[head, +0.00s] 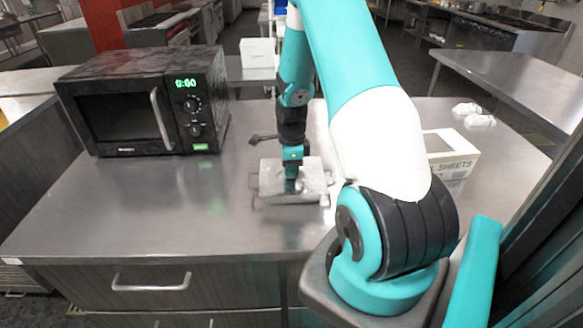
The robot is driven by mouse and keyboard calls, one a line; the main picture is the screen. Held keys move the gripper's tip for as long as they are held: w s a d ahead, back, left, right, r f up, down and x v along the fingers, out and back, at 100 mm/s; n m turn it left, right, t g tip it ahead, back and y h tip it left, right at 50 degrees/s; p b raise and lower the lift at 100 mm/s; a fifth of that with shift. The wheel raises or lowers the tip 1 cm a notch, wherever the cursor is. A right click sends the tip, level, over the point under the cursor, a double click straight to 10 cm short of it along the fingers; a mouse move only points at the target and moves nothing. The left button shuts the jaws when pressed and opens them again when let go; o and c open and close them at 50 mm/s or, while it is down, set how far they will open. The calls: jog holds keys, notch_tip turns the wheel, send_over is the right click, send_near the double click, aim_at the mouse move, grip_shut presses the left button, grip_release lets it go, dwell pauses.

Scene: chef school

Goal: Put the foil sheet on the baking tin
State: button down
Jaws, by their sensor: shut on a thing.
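A silvery rectangular baking tin (325,197) with small handles at its sides sits on the metal counter, left of my arm's base. A flat, shiny grey piece, which looks like the foil sheet (272,183), lies over or just above the tin. I cannot tell whether the two touch. My gripper (291,173) points down over the middle of this piece and is shut on it. The fingertips are small and partly hidden, so the grip itself is hard to see.
A black microwave (145,103) stands at the left of the counter (120,215). A white box marked "SHEETS" (455,163) stands to the right, partly behind my arm. Two small white items (473,114) lie at the back right. The counter's left front is clear.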

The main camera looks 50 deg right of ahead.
jog(key=shift+f, duration=0.1)
dwell(0.3)
jog(key=c, duration=1)
grip_release()
jog(key=shift+r+p, duration=2.75)
jog(key=shift+r, duration=0.8)
